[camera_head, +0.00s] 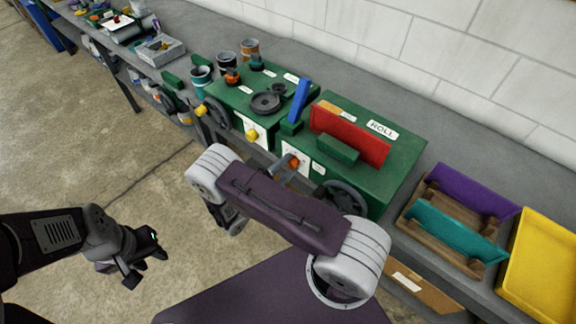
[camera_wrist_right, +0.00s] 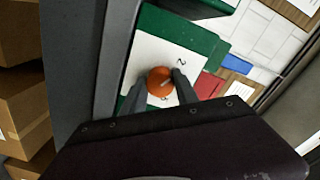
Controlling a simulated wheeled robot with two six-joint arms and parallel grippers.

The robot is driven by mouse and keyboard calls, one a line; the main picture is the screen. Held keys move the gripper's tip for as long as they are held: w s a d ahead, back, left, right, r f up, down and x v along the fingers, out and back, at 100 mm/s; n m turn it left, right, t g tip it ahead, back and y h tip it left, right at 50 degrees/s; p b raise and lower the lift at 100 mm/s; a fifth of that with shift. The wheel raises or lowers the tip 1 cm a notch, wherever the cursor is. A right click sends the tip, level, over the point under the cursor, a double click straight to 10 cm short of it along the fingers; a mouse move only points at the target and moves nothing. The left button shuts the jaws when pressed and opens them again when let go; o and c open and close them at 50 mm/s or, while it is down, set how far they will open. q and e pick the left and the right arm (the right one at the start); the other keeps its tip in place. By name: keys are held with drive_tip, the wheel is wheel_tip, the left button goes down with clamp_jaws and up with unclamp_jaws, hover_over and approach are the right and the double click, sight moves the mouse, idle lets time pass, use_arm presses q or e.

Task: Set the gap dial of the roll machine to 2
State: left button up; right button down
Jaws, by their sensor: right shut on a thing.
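The green roll machine (camera_head: 372,168), with a label that seems to read ROLL, stands on the bench right of centre. Its white dial plate (camera_head: 296,150) is on the front face, with an orange knob (camera_head: 294,162). In the right wrist view the orange knob (camera_wrist_right: 160,80) sits on the white plate (camera_wrist_right: 150,52), with a digit 2 (camera_wrist_right: 180,62) at its upper right. A pale mark shows on the knob; its exact setting is unclear. My right gripper (camera_wrist_right: 162,84) is shut on the knob, one finger each side. My left gripper (camera_head: 142,262) is open and empty, above the floor.
A second green machine (camera_head: 258,104) with a yellow knob stands left of the roll machine. A black handwheel (camera_head: 346,199) is close to my right arm. Wooden tray (camera_head: 440,240) and yellow tray (camera_head: 545,265) lie at right. The floor at left is clear.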

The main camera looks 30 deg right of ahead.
idle(0.3)
drive_tip(key=c, duration=0.9)
unclamp_jaws()
drive_tip(key=b+v, duration=0.2)
drive_tip(key=v, duration=0.7)
drive_tip(key=shift+b, duration=0.3)
